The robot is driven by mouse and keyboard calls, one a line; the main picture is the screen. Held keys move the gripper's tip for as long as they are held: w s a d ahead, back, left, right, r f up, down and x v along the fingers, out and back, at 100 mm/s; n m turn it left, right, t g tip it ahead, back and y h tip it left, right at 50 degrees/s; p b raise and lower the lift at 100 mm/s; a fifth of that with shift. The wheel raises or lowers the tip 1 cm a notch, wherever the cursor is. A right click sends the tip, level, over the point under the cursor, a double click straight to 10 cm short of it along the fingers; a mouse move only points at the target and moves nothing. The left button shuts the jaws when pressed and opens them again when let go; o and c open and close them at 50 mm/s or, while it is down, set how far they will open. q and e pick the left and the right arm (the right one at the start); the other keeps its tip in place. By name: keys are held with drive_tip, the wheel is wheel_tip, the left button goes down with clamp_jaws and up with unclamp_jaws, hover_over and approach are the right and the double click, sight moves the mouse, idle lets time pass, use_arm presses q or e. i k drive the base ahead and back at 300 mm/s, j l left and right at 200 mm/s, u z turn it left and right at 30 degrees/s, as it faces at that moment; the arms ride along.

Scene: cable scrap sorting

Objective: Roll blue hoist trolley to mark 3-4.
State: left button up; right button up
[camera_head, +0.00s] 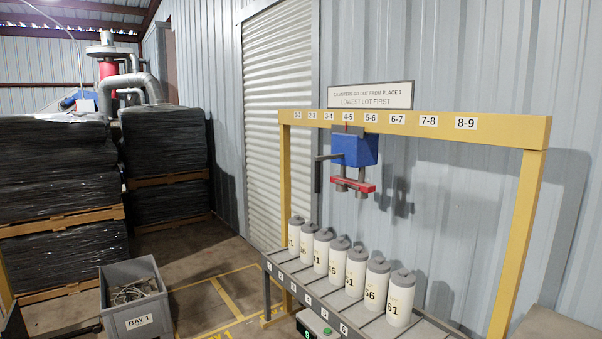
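The blue hoist trolley (362,150) hangs from the yellow overhead beam (490,125). A small red pointer (346,126) at its top is by the 4-5 mark (348,117). The 3-4 mark (328,115) is one label to its left. A dark grey handle (318,174) sticks out at the trolley's left side. A red bar (352,186) with grey cylindrical parts hangs under the trolley, and I see no canister on it. Neither of my grippers is in view.
Several white canisters (400,298) with grey lids stand in a row on the numbered rack below the beam. A sign (370,96) is above the beam. A grey bin (138,322) labelled BAY 1 holds cable scrap. Black-wrapped pallet stacks (55,170) stand at left.

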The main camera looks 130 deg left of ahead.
sight(351, 147)
drive_tip(key=u, duration=4.35)
drive_tip(key=i+j+z, duration=0.15)
drive_tip(key=i+j, duration=0.3)
drive_tip(key=i, duration=0.2)
drive_tip(key=i+j+z, duration=0.15)
drive_tip(key=i+j, duration=0.4)
drive_tip(key=i, duration=0.1)
